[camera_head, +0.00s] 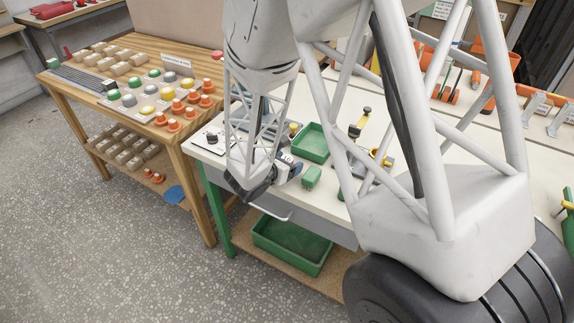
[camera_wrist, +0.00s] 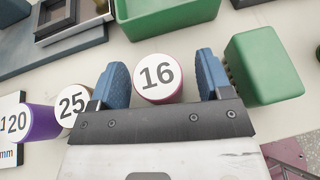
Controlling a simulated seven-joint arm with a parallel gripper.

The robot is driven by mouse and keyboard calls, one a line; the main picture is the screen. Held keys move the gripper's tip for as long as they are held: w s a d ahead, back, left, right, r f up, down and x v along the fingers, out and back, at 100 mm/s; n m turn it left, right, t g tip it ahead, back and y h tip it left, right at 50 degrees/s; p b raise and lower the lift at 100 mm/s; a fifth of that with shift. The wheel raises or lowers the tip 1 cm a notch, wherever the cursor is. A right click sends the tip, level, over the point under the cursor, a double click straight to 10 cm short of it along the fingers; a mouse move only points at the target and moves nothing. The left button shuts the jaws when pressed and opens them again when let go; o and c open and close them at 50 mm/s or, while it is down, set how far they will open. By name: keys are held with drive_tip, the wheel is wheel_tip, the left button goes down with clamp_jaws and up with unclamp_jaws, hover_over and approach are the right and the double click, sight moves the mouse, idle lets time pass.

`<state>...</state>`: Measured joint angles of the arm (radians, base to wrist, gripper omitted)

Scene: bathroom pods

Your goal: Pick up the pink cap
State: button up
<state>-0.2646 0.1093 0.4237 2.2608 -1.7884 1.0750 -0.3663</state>
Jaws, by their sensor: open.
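The pink cap (camera_wrist: 158,80) has a white top marked "16" and a narrow pink side showing at its lower edge. In the wrist view it lies between the two blue fingers of my gripper (camera_wrist: 161,72). The fingers are open, one on each side of the cap, with a small gap to each. I cannot tell how far the fingertips are above the table. In the head view my gripper (camera_head: 287,172) is low over the white table's near edge, and I cannot make out the pink cap there.
A cap marked "25" (camera_wrist: 73,105) is close to the left finger, with a purple cap (camera_wrist: 40,123) beyond it. A green block (camera_wrist: 263,68) stands close to the right finger. A green tray (camera_wrist: 165,15) lies just behind the pink cap. A wooden table (camera_head: 120,50) stands left.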

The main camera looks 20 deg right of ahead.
sight(287, 158)
drive_tip(key=c, duration=1)
drive_tip(key=shift+r, duration=0.15)
drive_tip(key=shift+c, duration=0.2)
drive_tip(key=shift+r, duration=4.85)
